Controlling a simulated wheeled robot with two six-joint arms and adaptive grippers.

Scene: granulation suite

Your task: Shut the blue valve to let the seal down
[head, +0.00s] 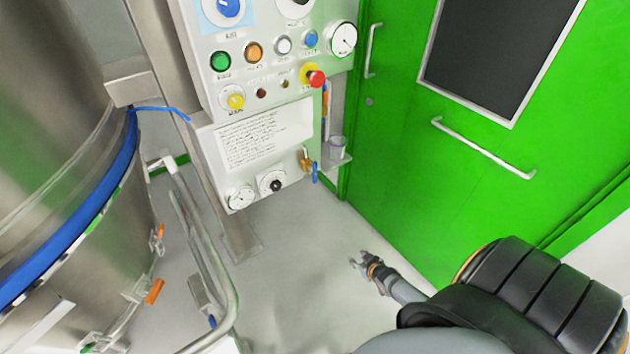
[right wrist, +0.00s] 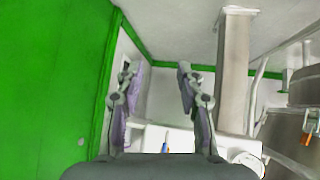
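The blue valve (head: 315,174) is a brass fitting with a blue lever at the lower right of the control panel. Its lever hangs roughly downward, alongside the pipe. In the right wrist view a small blue lever (right wrist: 165,148) shows low between the finger bases. The seal appears to be the thick blue band (head: 92,218) around the steel vessel, with a thin blue hose near it. My right gripper (head: 357,262) is below and right of the valve, apart from it. Its fingers (right wrist: 157,72) are spread and empty. My left gripper is not in view.
The control panel (head: 265,142) carries buttons, gauges, a regulator knob and a red emergency stop (head: 316,79). Green doors (head: 420,170) stand at the right. A steel tube frame (head: 208,255) stands beside the vessel. Floor below the panel is clear.

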